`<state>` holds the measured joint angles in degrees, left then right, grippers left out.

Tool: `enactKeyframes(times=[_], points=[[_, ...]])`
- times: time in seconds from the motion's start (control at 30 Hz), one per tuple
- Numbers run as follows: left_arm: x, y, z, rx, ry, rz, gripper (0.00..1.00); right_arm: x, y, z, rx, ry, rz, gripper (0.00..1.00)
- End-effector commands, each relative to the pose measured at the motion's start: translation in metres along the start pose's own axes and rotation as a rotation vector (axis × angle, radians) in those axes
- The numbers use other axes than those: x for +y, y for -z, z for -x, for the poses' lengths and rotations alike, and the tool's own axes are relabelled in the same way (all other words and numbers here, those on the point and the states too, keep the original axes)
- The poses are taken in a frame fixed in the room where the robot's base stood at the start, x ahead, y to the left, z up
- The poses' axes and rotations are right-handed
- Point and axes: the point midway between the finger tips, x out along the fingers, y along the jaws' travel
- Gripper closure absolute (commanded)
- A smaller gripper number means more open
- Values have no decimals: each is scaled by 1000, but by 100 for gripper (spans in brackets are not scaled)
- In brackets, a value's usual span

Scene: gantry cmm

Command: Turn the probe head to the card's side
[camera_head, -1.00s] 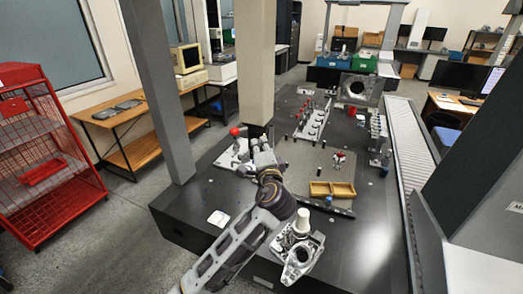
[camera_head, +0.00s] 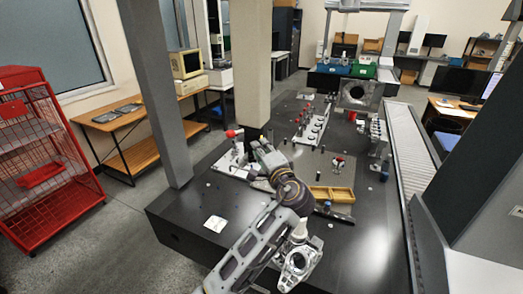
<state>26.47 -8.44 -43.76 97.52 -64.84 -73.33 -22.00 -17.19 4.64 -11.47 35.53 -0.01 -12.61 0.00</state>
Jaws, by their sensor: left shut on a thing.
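The tall beige gantry ram (camera_head: 258,65) comes down at the back left of the dark granite table. My left gripper (camera_head: 260,148) is at the foot of this ram, with its jaws shut. It appears to hold the probe head there, but the jaws and wrist hide most of the head, so its facing cannot be read. A small white card (camera_head: 215,223) lies flat on the table's left front part, apart from the gripper. My right gripper is out of view.
A red-knobbed fixture (camera_head: 233,133) stands just left of the gripper. A yellow tray (camera_head: 332,195) lies right of my arm. A metal part with a ring (camera_head: 296,262) sits near the front.

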Motion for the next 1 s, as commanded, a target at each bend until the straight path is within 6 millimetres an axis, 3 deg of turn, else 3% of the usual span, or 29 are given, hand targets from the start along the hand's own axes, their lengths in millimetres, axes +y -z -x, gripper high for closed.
enactKeyframes(times=[0.07, 0.1, 0.17, 1.0], points=[[1, 0, 0, 1, -3, -1, 100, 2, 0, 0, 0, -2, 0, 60], [1, 0, 0, 1, -3, -1, 76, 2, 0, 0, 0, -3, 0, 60], [1, 0, 0, 1, -2, -1, 69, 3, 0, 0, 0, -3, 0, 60], [-2, -2, 0, 95, -18, -1, 69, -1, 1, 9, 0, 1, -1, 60]])
